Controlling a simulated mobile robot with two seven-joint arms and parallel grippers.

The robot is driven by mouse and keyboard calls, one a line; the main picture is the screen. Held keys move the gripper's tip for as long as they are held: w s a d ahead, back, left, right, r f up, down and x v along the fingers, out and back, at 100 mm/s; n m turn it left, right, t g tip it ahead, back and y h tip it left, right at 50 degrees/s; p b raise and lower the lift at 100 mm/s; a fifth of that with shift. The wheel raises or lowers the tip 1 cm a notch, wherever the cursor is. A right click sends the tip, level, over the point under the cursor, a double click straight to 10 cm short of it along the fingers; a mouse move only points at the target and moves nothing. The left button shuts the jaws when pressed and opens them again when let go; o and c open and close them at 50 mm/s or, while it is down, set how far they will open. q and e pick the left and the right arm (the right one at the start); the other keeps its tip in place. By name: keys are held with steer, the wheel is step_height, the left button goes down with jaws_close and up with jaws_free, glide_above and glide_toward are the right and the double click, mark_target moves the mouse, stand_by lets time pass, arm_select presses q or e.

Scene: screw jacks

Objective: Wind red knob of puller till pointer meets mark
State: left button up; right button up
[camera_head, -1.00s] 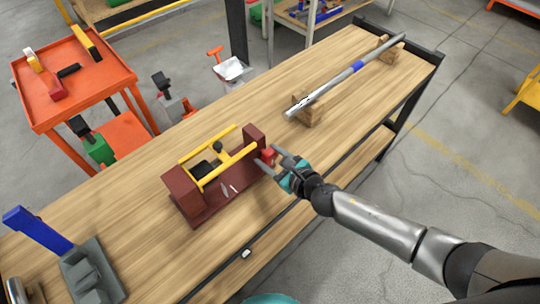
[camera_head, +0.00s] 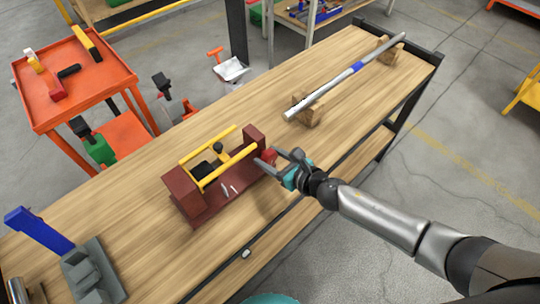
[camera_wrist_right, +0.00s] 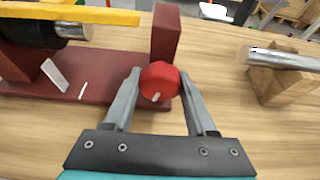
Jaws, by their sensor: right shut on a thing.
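The puller (camera_head: 190,205) is a dark red frame with yellow bars on the wooden bench. Its red knob (camera_wrist_right: 160,80) sticks out from the upright end block (camera_wrist_right: 165,35) and has a white line on its face. My right gripper (camera_wrist_right: 159,80) is shut on the knob, one finger on each side; it also shows in the head view (camera_head: 268,156). In the wrist view a pale tilted pointer plate (camera_wrist_right: 55,75) stands left of a thin white mark (camera_wrist_right: 82,90) on the red base, with a gap between them. My left gripper is not in view.
A metal bar with a blue band (camera_head: 357,67) rests on wooden blocks (camera_head: 310,112) at the far right. A grey fixture with a blue lever (camera_head: 38,230) stands at the near left. An orange cart (camera_head: 110,70) is behind the bench. Bench around the puller is clear.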

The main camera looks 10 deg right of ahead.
steer(key=shift+m+g+y+b, duration=0.5)
steer(key=shift+m+y, duration=0.5)
steer(key=shift+m, duration=0.4)
steer(key=o, duration=1.4)
steer(key=p+v, duration=0.1)
steer(key=v, duration=1.4)
steer(key=shift+d+r, duration=0.1)
steer(key=shift+d, duration=0.05)
